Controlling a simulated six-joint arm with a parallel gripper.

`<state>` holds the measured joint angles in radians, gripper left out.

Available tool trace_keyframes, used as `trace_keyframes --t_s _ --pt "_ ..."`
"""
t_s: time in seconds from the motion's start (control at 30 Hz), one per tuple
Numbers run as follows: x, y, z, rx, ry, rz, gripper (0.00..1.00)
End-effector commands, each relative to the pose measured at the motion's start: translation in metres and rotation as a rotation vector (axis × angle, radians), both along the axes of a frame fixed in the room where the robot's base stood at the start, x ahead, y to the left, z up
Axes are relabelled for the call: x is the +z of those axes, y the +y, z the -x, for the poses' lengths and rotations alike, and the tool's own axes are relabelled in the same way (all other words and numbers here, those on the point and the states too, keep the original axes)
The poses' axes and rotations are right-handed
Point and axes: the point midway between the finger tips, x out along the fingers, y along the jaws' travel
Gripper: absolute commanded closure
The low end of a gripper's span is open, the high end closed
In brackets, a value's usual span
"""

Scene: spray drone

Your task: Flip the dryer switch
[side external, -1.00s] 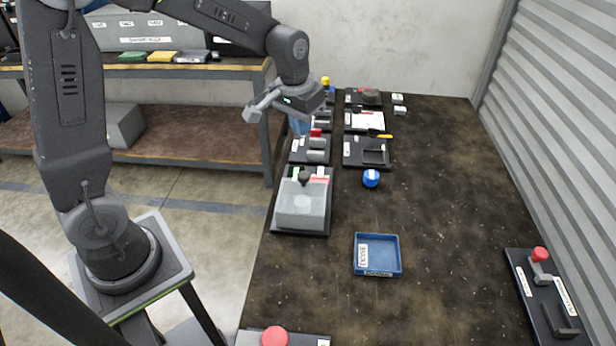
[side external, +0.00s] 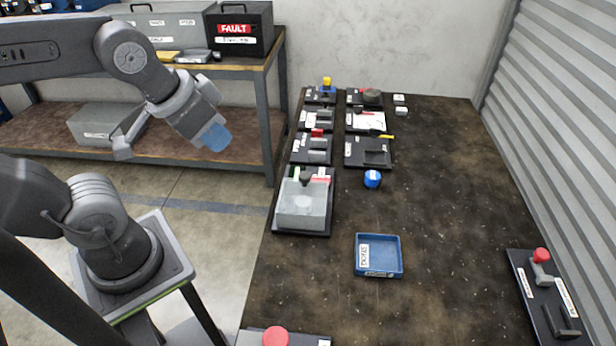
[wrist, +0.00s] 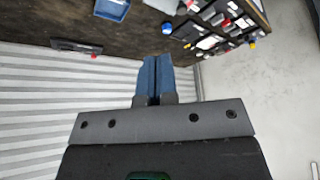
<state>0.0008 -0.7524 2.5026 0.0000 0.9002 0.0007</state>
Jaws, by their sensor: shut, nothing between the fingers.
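Several dark panels with switches and small parts stand in two columns on the dark table. I cannot read which is the dryer switch. One panel (side external: 283,222) at the front of the left column bears a pale see-through cover (side external: 301,208), with a black knob (side external: 305,178) and green and red marks behind it. A panel with a red-topped part (side external: 317,133) lies behind it. My gripper (side external: 215,137) is left of the table, above the floor and apart from every panel. Its blue fingers are shut and empty in the wrist view (wrist: 157,62).
A blue tray (side external: 400,256) and a round blue item (side external: 372,179) stand on the table. A panel with a red knob (side external: 541,255) lies at the right, and another red button (side external: 275,337) at the front edge. A shelf (side external: 190,152) stands behind my arm. The table's right middle is clear.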

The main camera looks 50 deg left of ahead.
Motion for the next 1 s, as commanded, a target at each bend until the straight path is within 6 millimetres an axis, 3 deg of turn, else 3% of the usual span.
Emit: trace_keyframes --t_s 0.23,0.37,0.67,1.0 --pt "0.002 0.000 -0.005 0.011 0.007 0.005 1.00" --pt "0.006 0.002 -0.021 0.051 0.037 0.021 1.00" --pt "0.008 0.011 -0.093 0.226 0.156 0.086 1.00" --pt "-0.028 0.028 -0.183 0.444 0.288 0.145 1.00"
